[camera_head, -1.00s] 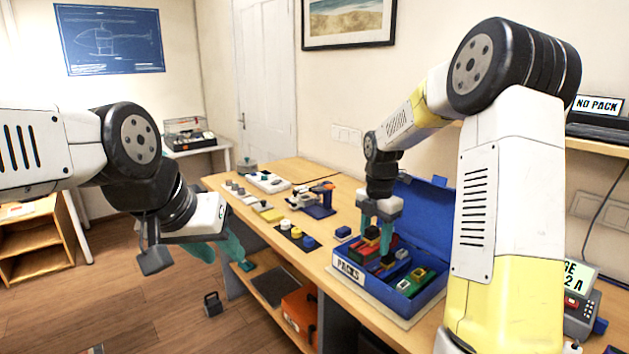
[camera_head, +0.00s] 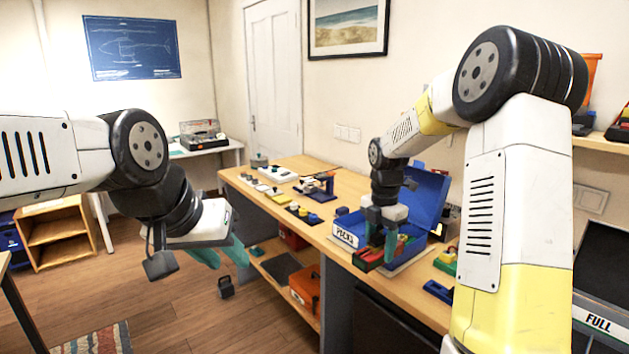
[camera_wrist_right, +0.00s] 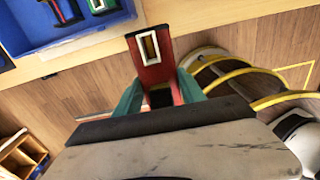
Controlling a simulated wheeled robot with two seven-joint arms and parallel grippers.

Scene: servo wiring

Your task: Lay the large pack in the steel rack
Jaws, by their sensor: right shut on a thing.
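My right gripper (camera_head: 381,246) is shut on a red pack (camera_head: 368,256), held in front of the blue box. My left gripper (camera_head: 222,254) hangs at the left, fingers apart and empty, over the floor. I cannot pick out a steel rack with certainty in these views.
The open blue box (camera_head: 345,236) marked PACKS stands on the wooden bench (camera_head: 325,228). A green-and-yellow block (camera_head: 445,262) and a blue piece (camera_head: 438,291) lie to its right. A cased device (camera_head: 202,134) stands on a far table. Floor is open at left.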

